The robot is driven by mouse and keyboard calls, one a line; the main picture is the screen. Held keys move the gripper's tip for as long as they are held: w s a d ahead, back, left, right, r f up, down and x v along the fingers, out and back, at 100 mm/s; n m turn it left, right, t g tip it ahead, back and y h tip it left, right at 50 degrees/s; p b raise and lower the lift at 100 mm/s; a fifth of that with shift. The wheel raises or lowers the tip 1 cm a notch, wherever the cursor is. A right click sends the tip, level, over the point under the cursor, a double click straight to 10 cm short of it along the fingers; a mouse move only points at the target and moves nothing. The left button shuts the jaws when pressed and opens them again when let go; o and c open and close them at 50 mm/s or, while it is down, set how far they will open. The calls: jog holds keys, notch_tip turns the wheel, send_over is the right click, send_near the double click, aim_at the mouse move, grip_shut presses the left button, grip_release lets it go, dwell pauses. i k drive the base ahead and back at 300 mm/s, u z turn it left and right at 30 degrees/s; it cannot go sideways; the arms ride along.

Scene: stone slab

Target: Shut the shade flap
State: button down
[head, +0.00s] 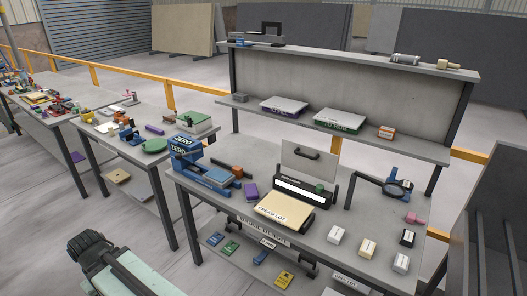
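The shade flap (309,163) looks like a flat grey panel with a dark bar handle, standing raised at the back of a dark viewing box on the bench. The box has a bright white lit strip (301,189) below the flap. A cream board (285,207) labelled "CREAM LOT" lies in front of the strip. My gripper's fingers do not show; only parts of my own body appear at the lower left.
The bench (330,262) carries a blue "ZERO" device (187,155) and a purple block (250,191) at left. A dark stand with a round head (397,188), a pink item (415,218) and several small labelled boxes (367,248) are at right. A shelf (290,117) rises behind.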

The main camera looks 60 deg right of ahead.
aim_at(312, 162)
jog(key=i, duration=0.8)
jog(key=z, duration=0.5)
jog(key=i, duration=0.6)
jog(key=z, duration=0.65)
jog(key=k, duration=0.8)
jog(key=z, duration=0.2)
jog(key=i, duration=0.8)
jog(key=u, duration=0.1)
